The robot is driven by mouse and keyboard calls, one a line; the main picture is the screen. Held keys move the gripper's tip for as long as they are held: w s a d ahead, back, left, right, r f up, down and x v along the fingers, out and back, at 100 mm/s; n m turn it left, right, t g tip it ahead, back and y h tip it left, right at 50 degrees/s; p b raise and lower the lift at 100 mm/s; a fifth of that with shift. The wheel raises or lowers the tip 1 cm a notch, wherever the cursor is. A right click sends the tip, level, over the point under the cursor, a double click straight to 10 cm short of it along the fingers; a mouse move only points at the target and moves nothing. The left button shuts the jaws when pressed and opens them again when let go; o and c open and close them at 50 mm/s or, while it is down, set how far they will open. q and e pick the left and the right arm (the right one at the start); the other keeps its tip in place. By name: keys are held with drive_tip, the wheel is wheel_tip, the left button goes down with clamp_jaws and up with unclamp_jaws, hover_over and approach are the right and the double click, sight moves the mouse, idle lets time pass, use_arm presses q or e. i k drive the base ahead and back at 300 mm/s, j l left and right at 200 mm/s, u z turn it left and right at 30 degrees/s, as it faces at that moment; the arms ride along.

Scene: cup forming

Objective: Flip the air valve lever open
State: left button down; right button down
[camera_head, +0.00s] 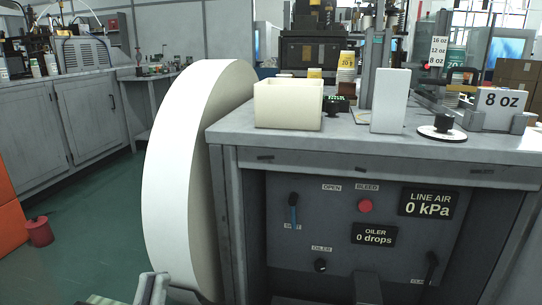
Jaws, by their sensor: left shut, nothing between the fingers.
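The LINE AIR display (429,203) reads 0 kPa. My left gripper (155,288) shows only in part as grey metal at the bottom edge, below and left of the lever and well apart from it. It is shut and empty. My right gripper is not clearly seen.
A large white paper roll (190,180) stands left of the panel. A red BLEED button (365,206), an OILER display (374,234) and an oiler knob (320,265) are near the lever. A dark lever (430,268) is at the lower right. The benchtop (300,143) overhangs the panel.

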sight(293, 216)
drive_tip(key=k+j, duration=0.2)
drive_tip(key=k, duration=0.25)
drive_tip(key=k+j, duration=0.15)
drive_tip(key=k, duration=0.25)
